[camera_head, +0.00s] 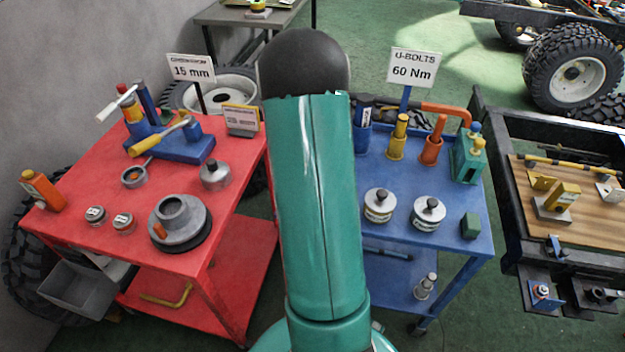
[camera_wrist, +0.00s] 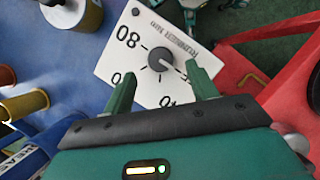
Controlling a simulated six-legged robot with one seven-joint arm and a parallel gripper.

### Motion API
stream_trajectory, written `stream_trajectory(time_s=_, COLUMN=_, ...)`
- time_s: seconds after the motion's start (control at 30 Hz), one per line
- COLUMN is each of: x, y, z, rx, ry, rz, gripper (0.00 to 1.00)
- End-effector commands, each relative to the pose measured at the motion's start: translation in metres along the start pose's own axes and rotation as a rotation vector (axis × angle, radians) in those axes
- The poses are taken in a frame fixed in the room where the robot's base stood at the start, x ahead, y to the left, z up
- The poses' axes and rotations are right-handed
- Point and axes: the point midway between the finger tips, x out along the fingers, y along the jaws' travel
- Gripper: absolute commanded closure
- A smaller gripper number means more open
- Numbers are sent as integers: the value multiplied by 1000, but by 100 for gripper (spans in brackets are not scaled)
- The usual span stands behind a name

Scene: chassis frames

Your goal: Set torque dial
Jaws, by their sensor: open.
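In the wrist view a white dial plate (camera_wrist: 112,58) carries a dark round knob (camera_wrist: 160,60) with a pale pointer line toward the lower right. Printed numbers ring it; "80" reads clearly and the others are partly covered. My gripper (camera_wrist: 160,72) is open, one finger to each side just below the knob, with no visible grip on it. In the head view a sign (camera_head: 412,68) reads "U-BOLTS 60 Nm" above the blue cart (camera_head: 390,285). The dial and gripper do not show there; my green arm fills the middle.
A red cart (camera_head: 85,250) with a "15 mm" sign (camera_head: 190,69) stands left. A wooden-topped bench (camera_head: 590,215) stands right.

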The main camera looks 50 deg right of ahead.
Motion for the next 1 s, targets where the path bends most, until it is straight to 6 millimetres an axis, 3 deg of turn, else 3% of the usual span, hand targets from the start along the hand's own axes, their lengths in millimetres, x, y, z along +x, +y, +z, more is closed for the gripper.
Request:
stream_trajectory(time_s=0.2, x=-50, y=0, z=-1, rx=-1, ry=3, rz=2, gripper=42)
stream_trajectory(time_s=0.4, x=-82, y=0, z=0, rx=-2, ry=1, rz=1, gripper=42)
stream_trajectory(time_s=0.6, x=-92, y=0, z=0, rx=-1, ry=-1, rz=0, gripper=42)
stream_trajectory(time_s=1.0, x=-92, y=0, z=0, rx=-1, ry=-1, rz=0, gripper=42)
